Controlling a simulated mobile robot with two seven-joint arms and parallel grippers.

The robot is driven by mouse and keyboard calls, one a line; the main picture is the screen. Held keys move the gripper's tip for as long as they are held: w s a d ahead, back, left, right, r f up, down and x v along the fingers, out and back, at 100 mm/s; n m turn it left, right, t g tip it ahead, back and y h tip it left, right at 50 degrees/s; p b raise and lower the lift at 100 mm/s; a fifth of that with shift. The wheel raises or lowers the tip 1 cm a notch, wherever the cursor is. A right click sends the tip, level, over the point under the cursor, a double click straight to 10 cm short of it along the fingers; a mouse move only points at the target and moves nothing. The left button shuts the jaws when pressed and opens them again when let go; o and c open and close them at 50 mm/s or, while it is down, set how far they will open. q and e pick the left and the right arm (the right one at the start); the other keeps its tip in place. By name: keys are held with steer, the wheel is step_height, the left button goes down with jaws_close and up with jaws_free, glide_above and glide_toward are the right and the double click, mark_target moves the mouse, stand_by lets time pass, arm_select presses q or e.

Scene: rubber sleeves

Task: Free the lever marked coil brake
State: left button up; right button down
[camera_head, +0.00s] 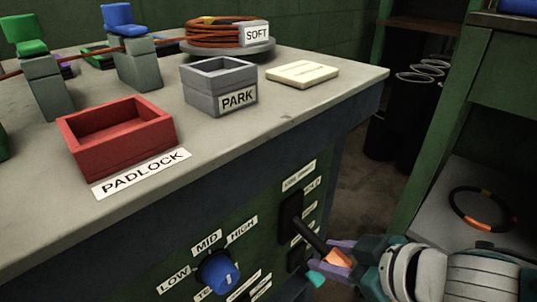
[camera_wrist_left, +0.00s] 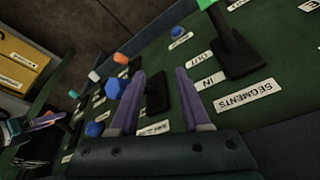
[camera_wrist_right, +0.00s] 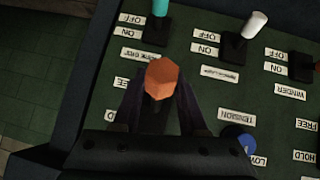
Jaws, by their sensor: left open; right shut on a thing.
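The coil brake lever has an orange knob (camera_head: 337,258) on a dark stem that leans out from a black plate (camera_head: 292,212) on the front panel. My right gripper (camera_head: 331,262) is shut on this knob. In the right wrist view the knob (camera_wrist_right: 160,78) sits between the fingers, with FREE (camera_wrist_right: 122,83) and HOLD (camera_wrist_right: 110,116) labels to its left. The label above the lever (camera_head: 299,175) is too small to read surely. My left gripper (camera_wrist_left: 160,82) is open and empty, facing the panel. It is outside the head view.
A blue knob (camera_head: 219,270) with LOW, MID and HIGH labels is left of the lever. Other levers, teal (camera_wrist_right: 160,8) and white (camera_wrist_right: 255,24), stand along the panel. The tabletop holds a red PADLOCK tray (camera_head: 116,139), a grey PARK box (camera_head: 217,85) and a cable coil (camera_head: 222,32).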

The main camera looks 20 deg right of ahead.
steer(key=f+b, duration=0.1)
steer(key=t+b, duration=0.1)
steer(key=shift+w+a+f+y+b, duration=0.1)
steer(key=shift+w+f+y+b, duration=0.05)
steer(key=shift+f+y+b, duration=0.2)
steer(key=shift+w+t+b, duration=0.15)
steer(key=shift+t+b, duration=0.45)
steer(key=shift+t, duration=0.1)
steer(key=c, duration=0.9)
jaws_free()
steer(key=o, duration=0.5)
steer(key=shift+w, duration=0.15)
steer(key=shift+c, duration=0.2)
